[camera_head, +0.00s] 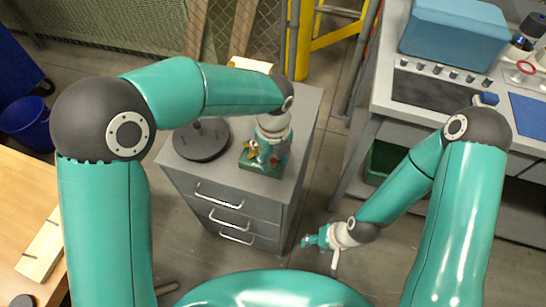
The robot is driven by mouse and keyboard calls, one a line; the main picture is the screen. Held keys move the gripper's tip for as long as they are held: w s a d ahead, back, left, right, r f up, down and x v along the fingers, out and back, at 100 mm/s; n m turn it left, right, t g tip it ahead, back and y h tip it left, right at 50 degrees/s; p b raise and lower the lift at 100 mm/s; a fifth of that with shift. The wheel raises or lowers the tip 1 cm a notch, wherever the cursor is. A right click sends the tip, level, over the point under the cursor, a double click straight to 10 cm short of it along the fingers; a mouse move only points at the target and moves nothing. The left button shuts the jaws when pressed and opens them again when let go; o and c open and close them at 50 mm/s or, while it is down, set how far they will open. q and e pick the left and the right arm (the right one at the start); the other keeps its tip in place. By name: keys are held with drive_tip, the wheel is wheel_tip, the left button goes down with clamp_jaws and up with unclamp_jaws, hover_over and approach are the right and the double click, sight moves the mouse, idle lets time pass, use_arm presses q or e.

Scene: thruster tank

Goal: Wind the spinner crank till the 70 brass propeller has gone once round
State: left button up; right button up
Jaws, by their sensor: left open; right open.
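The spinner stands on top of a grey drawer cabinet (235,178). Its green base (262,170) and a small brass propeller (250,149) show beside my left gripper. My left gripper (274,160) points down over the right part of the spinner and is open. It hides much of the spinner, and the crank cannot be made out clearly. A small red spot shows near the fingertips. Whether the fingers touch the spinner cannot be told. My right gripper (312,241) is open and empty, low over the floor to the right of the cabinet.
A dark round disc with a short post (201,139) stands left of the spinner on the cabinet. A grey workbench (400,108) with a blue box (455,32) is at the right. A wooden table (25,190) is at the left. Yellow framing (302,40) stands behind.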

use_arm(q)
clamp_jaws()
